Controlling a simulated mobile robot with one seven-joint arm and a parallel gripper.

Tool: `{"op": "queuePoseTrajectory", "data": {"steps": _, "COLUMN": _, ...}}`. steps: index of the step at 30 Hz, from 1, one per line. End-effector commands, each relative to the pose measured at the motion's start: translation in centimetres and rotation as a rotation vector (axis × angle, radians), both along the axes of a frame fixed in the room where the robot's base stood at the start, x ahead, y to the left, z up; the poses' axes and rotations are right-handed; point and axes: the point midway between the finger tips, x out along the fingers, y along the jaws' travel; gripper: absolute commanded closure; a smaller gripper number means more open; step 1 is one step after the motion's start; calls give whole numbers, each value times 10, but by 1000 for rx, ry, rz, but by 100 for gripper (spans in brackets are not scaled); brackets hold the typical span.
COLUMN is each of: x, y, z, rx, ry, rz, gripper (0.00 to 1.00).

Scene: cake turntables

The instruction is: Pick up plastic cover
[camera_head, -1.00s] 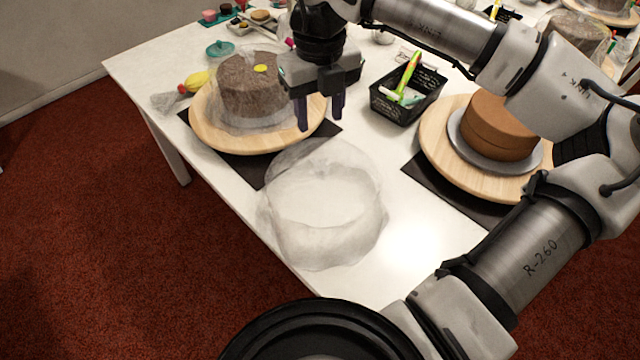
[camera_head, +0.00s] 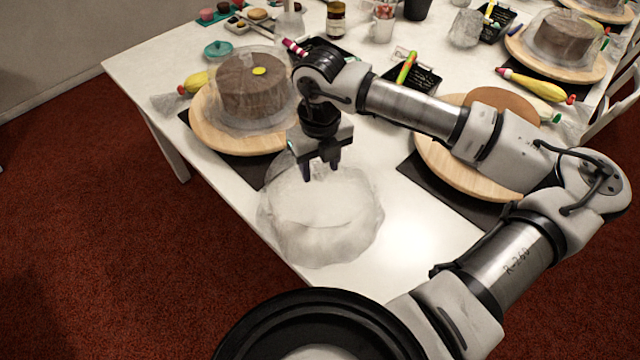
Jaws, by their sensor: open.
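A clear, crumpled-looking plastic cover (camera_head: 322,220) sits on the near left part of the white table, close to its front edge. It is empty and see-through. My gripper (camera_head: 321,177) points down with its fingers open and apart. The fingertips overlap the cover's far upper part in the picture; I cannot tell whether they touch it. Another clear cover (camera_head: 222,120) stands over a brown cake (camera_head: 255,85) on a wooden turntable at the left.
A second wooden turntable (camera_head: 440,172) with a brown cake is on the right, partly behind my arm. A black basket (camera_head: 424,78) and a yellow piping bag (camera_head: 197,80) lie farther back. Bare table (camera_head: 405,222) shows right of the loose cover.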

Motion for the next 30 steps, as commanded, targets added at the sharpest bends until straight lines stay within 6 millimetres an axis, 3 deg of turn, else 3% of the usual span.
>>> {"op": "queuePoseTrajectory", "data": {"steps": 4, "x": 0, "y": 0, "z": 0, "rx": 0, "ry": 0, "rz": 0, "gripper": 55}}
{"op": "queuePoseTrajectory", "data": {"steps": 15, "x": 0, "y": 0, "z": 0, "rx": 0, "ry": 0, "rz": 0, "gripper": 100}}
{"op": "queuePoseTrajectory", "data": {"steps": 30, "x": 1, "y": 0, "z": 11, "rx": 0, "ry": -2, "rz": -1, "gripper": 100}}
